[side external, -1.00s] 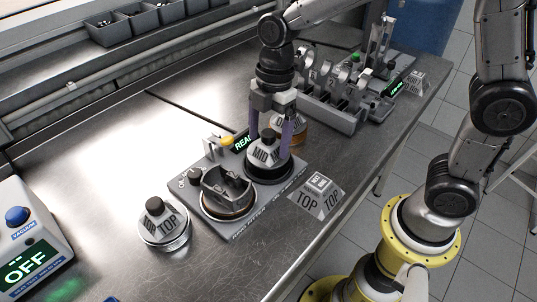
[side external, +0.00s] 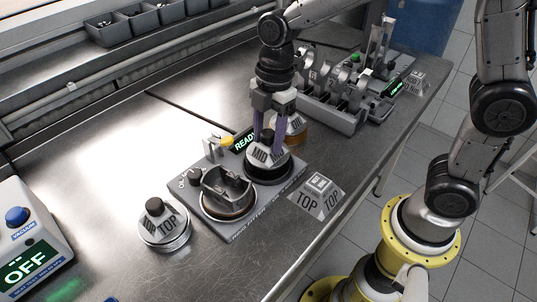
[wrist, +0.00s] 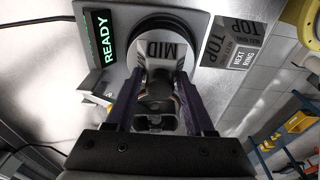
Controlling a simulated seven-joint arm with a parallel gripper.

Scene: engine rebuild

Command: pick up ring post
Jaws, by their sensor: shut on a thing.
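The ring post (side external: 264,158) is a dark round base with a grey tapered block marked MID. It stands upright on the right seat of the grey ring-fitting plate (side external: 275,198). It also shows in the wrist view (wrist: 166,52), with its dark round base behind the label. My gripper (side external: 268,137) points down over it with its purple fingers shut on its top. In the wrist view the two fingers (wrist: 158,90) sit on either side of the block; the fingers partly hide the grip point. The post appears to be resting on its seat.
A grey piston (side external: 228,188) sits on the plate's left seat. A TOP-marked post (side external: 161,224) stands left on the bench, and a TOP card (side external: 318,197) lies right. An amber-based MID piece (side external: 294,129) stands close behind. A grey rack (side external: 335,95) is farther back.

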